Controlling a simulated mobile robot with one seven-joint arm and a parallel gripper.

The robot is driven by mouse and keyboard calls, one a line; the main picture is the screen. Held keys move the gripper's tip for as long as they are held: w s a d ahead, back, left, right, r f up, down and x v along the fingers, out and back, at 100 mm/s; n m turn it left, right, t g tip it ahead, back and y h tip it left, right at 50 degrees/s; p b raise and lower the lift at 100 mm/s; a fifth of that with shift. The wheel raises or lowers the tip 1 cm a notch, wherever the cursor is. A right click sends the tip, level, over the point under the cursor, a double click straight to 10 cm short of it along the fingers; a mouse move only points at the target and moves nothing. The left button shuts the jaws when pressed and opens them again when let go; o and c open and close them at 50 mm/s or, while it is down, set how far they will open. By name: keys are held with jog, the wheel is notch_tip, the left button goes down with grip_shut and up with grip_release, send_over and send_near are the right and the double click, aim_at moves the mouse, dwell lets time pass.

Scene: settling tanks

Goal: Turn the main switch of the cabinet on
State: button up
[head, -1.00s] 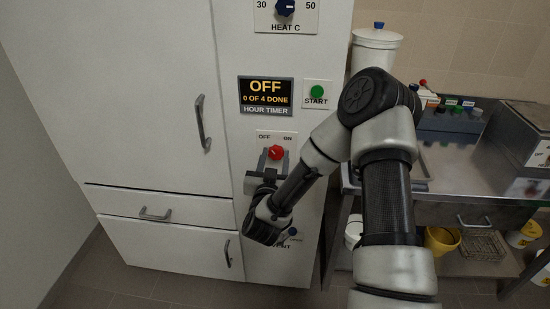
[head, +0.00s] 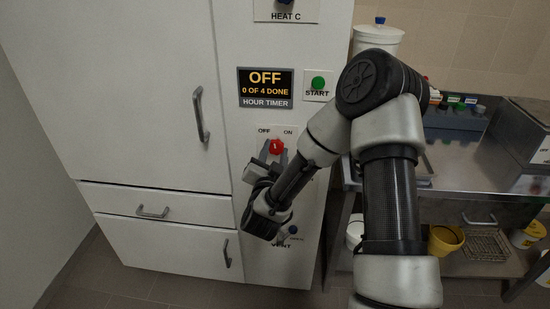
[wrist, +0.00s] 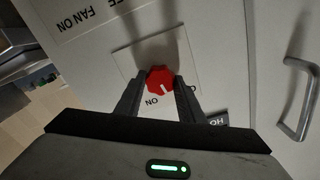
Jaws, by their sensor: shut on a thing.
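The main switch is a red knob (head: 276,147) on a pale plate marked OFF at left and ON at right, on the white cabinet (head: 160,60). My gripper (head: 274,153) is shut on this knob, one finger on each side. In the wrist view the red knob (wrist: 160,79) sits between the two dark fingertips (wrist: 158,84). A white mark on it points toward the lettering side, between ON and the partly hidden OFF. The gripper is tilted relative to the panel. The timer display (head: 266,87) reads OFF, 0 OF 4 DONE.
A green START button (head: 318,83) is above right of the knob. A VENT knob (head: 292,230) is below, partly behind my arm. A cabinet door handle (head: 201,114) is at left. A steel table (head: 470,176) with bottles and a box stands at right.

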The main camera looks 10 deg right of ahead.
jog(key=m+b, duration=0.3)
jog(key=m, duration=0.1)
jog(key=shift+f+m+b, duration=0.15)
jog(key=shift+m+b, duration=0.15)
jog(key=m+b, duration=0.3)
jog(key=m, duration=0.1)
jog(key=shift+m, duration=0.3)
jog(key=o, duration=1)
jog(key=shift+o, duration=0.2)
jog(key=shift+s, duration=0.15)
jog(key=p+v, duration=1.3)
jog(key=v, duration=0.4)
jog(key=shift+r, duration=0.2)
